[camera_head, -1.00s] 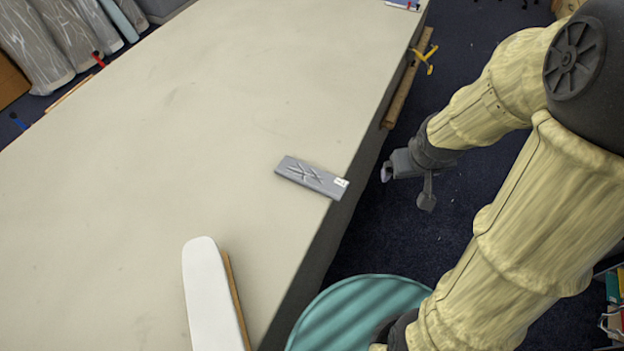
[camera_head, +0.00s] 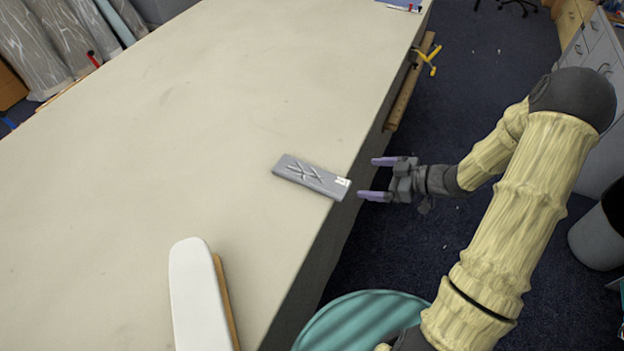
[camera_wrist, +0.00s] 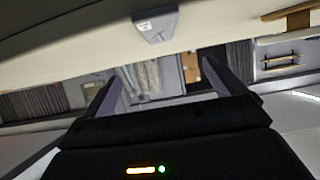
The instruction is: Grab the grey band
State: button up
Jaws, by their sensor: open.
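The grey band (camera_head: 311,176) is a flat grey strip with a raised pattern and a white tag at its right end. It lies on the cloth table (camera_head: 200,120) by the right edge, its tagged end at the edge. In the wrist view the band (camera_wrist: 156,24) shows at the top centre, beyond the fingertips. My gripper (camera_head: 376,178) is open and empty, with its two purple fingers pointing left. It is just right of the band, off the table's edge, and apart from it.
A white padded board (camera_head: 198,295) with a wooden edge lies at the table's near end. A teal round object (camera_head: 350,315) stands beside the table's near right. A brown roll (camera_head: 409,90) with a yellow item (camera_head: 428,58) hangs at the far right edge. The table around the band is clear.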

jog(key=shift+a, duration=0.1)
jog(key=p, duration=0.2)
send_near(314, 177)
jog(key=shift+w+a+f, duration=0.1)
jog(key=shift+w+a, duration=0.15)
jog(key=shift+a, duration=0.3)
jog(key=shift+w+a+f, duration=0.15)
jog(key=shift+w+a, duration=0.15)
jog(key=shift+a, duration=0.25)
jog(key=shift+w+a+f, duration=0.1)
jog(key=shift+a+f, duration=0.1)
jog(key=shift+a, duration=0.05)
jog(key=shift+f+p+x, duration=0.25)
jog(key=shift+p+x, duration=0.9)
jog(key=shift+x, duration=1.5)
jog(key=shift+d, duration=0.1)
jog(key=c, duration=1)
